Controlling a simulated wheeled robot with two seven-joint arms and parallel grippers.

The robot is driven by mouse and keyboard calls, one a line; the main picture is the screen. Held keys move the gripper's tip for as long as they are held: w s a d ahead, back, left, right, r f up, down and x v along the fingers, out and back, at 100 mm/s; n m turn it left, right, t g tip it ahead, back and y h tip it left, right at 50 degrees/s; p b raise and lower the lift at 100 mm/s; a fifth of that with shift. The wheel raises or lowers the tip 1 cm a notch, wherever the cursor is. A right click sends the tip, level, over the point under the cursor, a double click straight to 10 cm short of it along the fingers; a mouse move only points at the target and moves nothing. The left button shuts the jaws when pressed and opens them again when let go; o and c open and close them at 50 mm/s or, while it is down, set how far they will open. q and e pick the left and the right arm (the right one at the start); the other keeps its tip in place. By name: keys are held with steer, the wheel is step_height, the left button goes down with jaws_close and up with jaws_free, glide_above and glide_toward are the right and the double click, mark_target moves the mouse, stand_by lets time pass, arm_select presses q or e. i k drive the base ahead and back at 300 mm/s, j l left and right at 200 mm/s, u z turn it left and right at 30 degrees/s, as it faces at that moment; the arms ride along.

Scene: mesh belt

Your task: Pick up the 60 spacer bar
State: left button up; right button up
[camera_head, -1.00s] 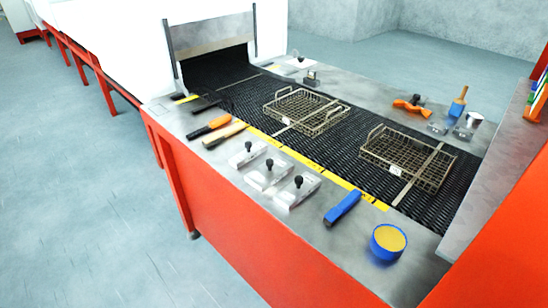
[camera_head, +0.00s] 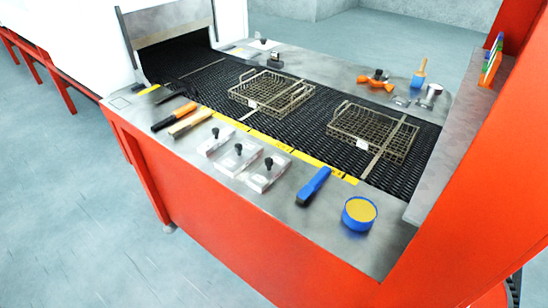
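Three pale flat pieces with black knobs lie in a row on the metal front ledge: the far one (camera_head: 206,148), the middle one (camera_head: 229,166) and the near one (camera_head: 258,182). They may be the spacer bars, but I cannot read a number on any of them, so I cannot tell which is the 60. A thin flat strip (camera_head: 388,148) also lies across the right wire basket (camera_head: 344,128), and another crosses near the left wire basket (camera_head: 243,93). Neither of my grippers is in view.
On the front ledge are an orange-handled tool (camera_head: 174,117), a wooden-handled tool (camera_head: 191,122), a blue-handled tool (camera_head: 314,185) and a blue tub (camera_head: 356,222). The black mesh belt (camera_head: 305,122) runs behind them. A red frame (camera_head: 470,190) stands at the right.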

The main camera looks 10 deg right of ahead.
mark_target(273, 167)
steer(key=i+j+z, duration=0.2)
steer(key=j+z, duration=0.25)
steer(key=i+j+z, duration=0.1)
steer(key=j+z, duration=0.85)
